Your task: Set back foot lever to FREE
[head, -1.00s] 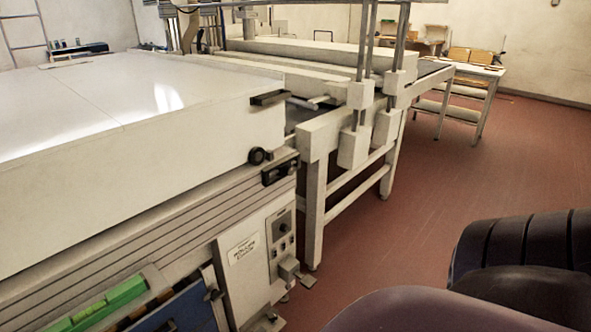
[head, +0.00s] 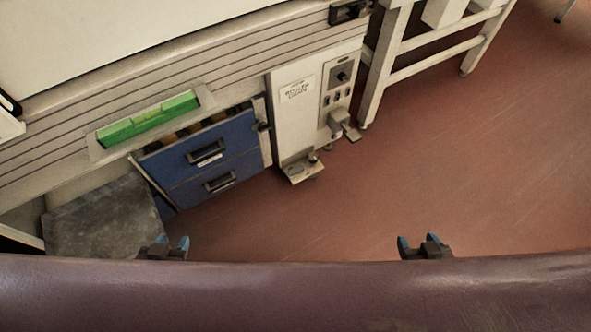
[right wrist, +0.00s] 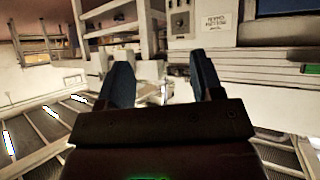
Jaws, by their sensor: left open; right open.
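Two pale metal foot levers stick out low at the foot of the white control panel (head: 318,100). The nearer foot lever (head: 303,170) has a flat plate just above the floor. The farther foot lever (head: 343,128) is at the panel's right corner. No FREE marking is readable. My left gripper (head: 171,243) is open and empty, at the bottom left in front of the drawers. My right gripper (head: 419,242) is open and empty over bare floor, right of the levers and apart from them. The right wrist view shows its spread fingers (right wrist: 161,68); I cannot make out the levers there.
A blue drawer unit (head: 205,165) stands left of the panel. A green level-like bar (head: 148,120) sits in a recess of the machine's side. A grey slab (head: 100,217) lies lower left. White frame legs (head: 382,65) stand right of the panel. The red floor (head: 480,150) is clear.

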